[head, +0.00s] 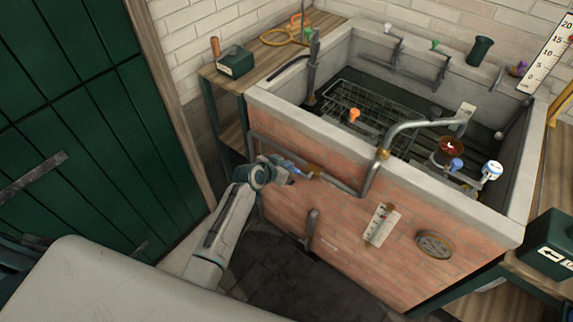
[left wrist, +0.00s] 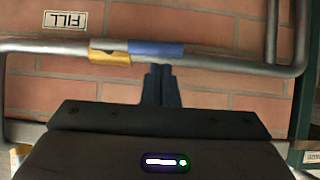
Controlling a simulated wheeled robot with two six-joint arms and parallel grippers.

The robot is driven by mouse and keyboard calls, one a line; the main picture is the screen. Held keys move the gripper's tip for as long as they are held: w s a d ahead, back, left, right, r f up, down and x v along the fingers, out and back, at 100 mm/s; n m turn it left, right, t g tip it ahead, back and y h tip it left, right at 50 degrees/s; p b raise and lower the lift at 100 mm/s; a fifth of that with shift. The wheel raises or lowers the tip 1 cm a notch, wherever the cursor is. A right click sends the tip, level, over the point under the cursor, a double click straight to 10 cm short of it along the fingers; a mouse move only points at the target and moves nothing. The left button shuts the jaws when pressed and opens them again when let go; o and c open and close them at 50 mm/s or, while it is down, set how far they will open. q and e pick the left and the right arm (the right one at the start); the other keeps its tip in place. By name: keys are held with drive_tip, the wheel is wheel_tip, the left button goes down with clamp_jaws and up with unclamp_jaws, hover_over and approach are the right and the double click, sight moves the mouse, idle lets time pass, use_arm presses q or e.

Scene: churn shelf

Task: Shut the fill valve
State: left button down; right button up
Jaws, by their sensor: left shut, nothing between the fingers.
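The fill valve sits on the grey pipe (head: 340,186) along the front of the brick trough. It has a brass body (head: 314,171) and a blue lever (head: 295,167). In the left wrist view the blue lever (left wrist: 157,48) lies along the pipe beside the brass body (left wrist: 109,56). A FILL label (left wrist: 65,19) is on the bricks near it. My left gripper (head: 288,178) is shut and empty, its fingertips (left wrist: 160,72) close to the blue lever. I cannot tell whether they touch it. My right gripper is not in view.
A bent pipe rises over the rim. A lever (head: 311,228) and a gauge plate (head: 381,224) are on the brick front. Green doors stand at the left.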

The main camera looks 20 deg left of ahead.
use_arm(q)
drive_tip(key=shift+f, duration=0.3)
